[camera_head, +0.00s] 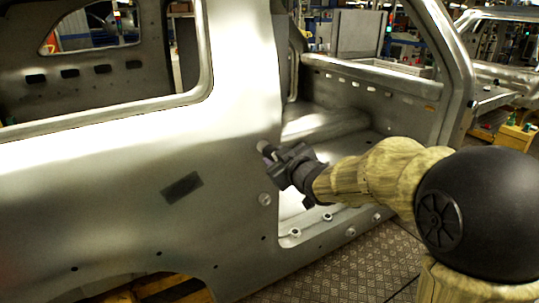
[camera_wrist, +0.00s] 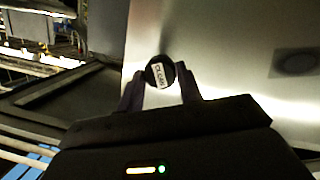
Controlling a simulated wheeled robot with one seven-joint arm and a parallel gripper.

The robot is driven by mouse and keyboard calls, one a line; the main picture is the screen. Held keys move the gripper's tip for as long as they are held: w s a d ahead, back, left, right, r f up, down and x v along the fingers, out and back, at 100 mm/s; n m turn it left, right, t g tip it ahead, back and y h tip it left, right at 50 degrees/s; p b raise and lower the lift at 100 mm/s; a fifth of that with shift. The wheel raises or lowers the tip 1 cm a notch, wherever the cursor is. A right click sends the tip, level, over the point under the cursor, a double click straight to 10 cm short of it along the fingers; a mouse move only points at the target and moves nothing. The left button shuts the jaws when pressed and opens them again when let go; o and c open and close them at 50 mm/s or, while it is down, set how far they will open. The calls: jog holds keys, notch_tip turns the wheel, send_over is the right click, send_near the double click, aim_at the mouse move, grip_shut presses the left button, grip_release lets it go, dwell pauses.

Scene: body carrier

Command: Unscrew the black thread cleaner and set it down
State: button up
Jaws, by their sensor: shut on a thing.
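The black thread cleaner (camera_wrist: 160,72) shows in the wrist view as a round dark end with a white label, between the two fingers of my gripper (camera_wrist: 161,92). My gripper is shut on it. In the head view my gripper (camera_head: 270,153) is at the rear edge of the door opening, against the bare metal car body (camera_head: 130,190). The thread cleaner (camera_head: 264,147) shows there only as a small dark end at the fingertips. I cannot tell whether its far end is in a threaded hole or free of it.
A patterned metal floor (camera_head: 345,270) is in front. Another car body (camera_head: 500,75) stands at the back right.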

jog(key=shift+d+f+p+v, duration=0.15)
jog(key=shift+f+p+v, duration=0.05)
jog(key=shift+v, duration=0.85)
jog(key=shift+d+f+p+v, duration=0.1)
jog(key=shift+f+p+v, duration=0.1)
jog(key=shift+v, duration=0.9)
jog(key=w+d+f+m+t+h+p, duration=0.1)
jog(key=w+d+f+p, duration=0.25)
jog(key=f, duration=0.45)
jog(key=w+d+f+m+h+p, duration=0.15)
jog(key=w+f, duration=0.25)
jog(key=f, duration=0.4)
jog(key=s+d+f+m+h+p, duration=0.1)
jog(key=s+d+f+h+p, duration=0.1)
jog(key=d+f, duration=0.3)
jog(key=s+d+f+m+h+p, duration=0.2)
jog(key=s+d+f, duration=0.3)
jog(key=f, duration=0.7)
jog(key=shift+t+h+p, duration=0.35)
jog(key=shift+t+p, duration=0.05)
jog(key=shift+p, duration=0.2)
